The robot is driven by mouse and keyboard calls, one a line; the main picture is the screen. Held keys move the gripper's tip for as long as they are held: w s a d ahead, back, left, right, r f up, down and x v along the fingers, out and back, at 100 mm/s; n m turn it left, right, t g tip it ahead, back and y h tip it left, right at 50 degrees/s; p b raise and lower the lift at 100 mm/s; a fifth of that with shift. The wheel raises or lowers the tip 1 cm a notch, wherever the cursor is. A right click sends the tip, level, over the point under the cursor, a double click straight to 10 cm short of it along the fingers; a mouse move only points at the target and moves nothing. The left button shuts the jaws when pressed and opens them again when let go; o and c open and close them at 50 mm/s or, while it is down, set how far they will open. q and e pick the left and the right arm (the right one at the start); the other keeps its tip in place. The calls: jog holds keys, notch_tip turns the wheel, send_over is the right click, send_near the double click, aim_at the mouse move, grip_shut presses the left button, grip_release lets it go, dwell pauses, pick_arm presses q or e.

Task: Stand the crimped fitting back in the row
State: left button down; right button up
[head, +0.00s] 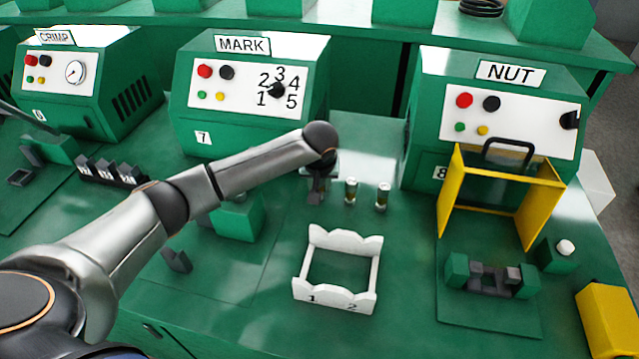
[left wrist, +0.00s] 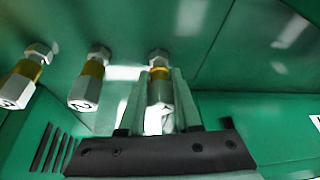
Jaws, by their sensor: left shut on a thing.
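My left gripper (head: 318,190) points down at the left end of a short row of fittings on the green bench. In the left wrist view its two fingers (left wrist: 160,102) are shut on a fitting (left wrist: 158,88) with a silver hex end and a brass band. That fitting is mostly hidden in the head view. Two similar fittings stand upright to its right, a middle one (head: 351,190) and an end one (head: 383,195). Both also show in the left wrist view (left wrist: 90,75) (left wrist: 28,75). The held fitting looks in line with them; whether it touches the bench I cannot tell.
A white rack (head: 335,300) marked 1 and 2 stands in front of the row. The MARK machine (head: 250,85) is behind left, the NUT machine (head: 500,105) with its yellow guard (head: 448,190) to the right. A green block (head: 238,218) stands left of the gripper.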

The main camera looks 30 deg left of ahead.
pick_arm(q)
jog(key=c, duration=0.6)
grip_release()
jog(key=shift+f, duration=0.1)
jog(key=p+v, duration=0.1)
jog(key=v, duration=1.1)
jog(key=shift+d, duration=0.1)
